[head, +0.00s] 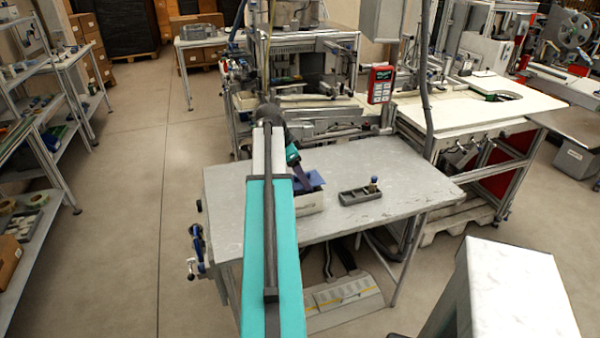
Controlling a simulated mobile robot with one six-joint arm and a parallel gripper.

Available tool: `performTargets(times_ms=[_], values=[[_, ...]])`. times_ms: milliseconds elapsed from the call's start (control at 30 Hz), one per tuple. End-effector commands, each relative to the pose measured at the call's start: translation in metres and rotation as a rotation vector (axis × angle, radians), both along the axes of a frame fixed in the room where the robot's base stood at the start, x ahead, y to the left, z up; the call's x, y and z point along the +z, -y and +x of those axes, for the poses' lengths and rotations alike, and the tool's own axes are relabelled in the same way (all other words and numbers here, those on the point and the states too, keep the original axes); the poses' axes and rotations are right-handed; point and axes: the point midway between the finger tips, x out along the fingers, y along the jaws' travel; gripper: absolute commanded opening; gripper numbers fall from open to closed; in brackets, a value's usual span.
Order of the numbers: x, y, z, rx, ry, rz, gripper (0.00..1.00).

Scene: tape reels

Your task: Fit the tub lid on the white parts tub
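The white parts tub (311,204) stands on the grey metal table, partly hidden behind my teal arm. A blue flat piece, which looks like the tub lid (313,181), shows just above the tub. It looks tilted, and I cannot tell whether it touches the rim. My gripper (299,174) reaches down at the lid from above left. Its fingers are too small and too covered to see whether they are shut on the lid.
A grey tray (359,196) with a small dark bottle (373,184) in it lies right of the tub. The table (415,187) is bare at its right side. A machine frame (300,120) stands along the table's far edge.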

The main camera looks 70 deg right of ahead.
Motion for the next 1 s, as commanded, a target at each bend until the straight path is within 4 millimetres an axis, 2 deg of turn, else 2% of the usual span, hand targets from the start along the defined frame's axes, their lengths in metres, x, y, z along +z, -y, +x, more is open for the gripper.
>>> performTargets(times_ms=[300,767,800,900,1000], values=[[-0.019,0.0,0.0,0.001,0.0,0.0,0.47],[-0.022,0.0,0.0,0.001,0.0,0.0,0.47],[-0.022,0.0,0.0,0.001,0.0,0.0,0.72],[-0.022,0.0,0.0,0.001,0.0,0.0,0.89],[-0.022,0.0,0.0,0.0,0.0,0.0,0.91]])
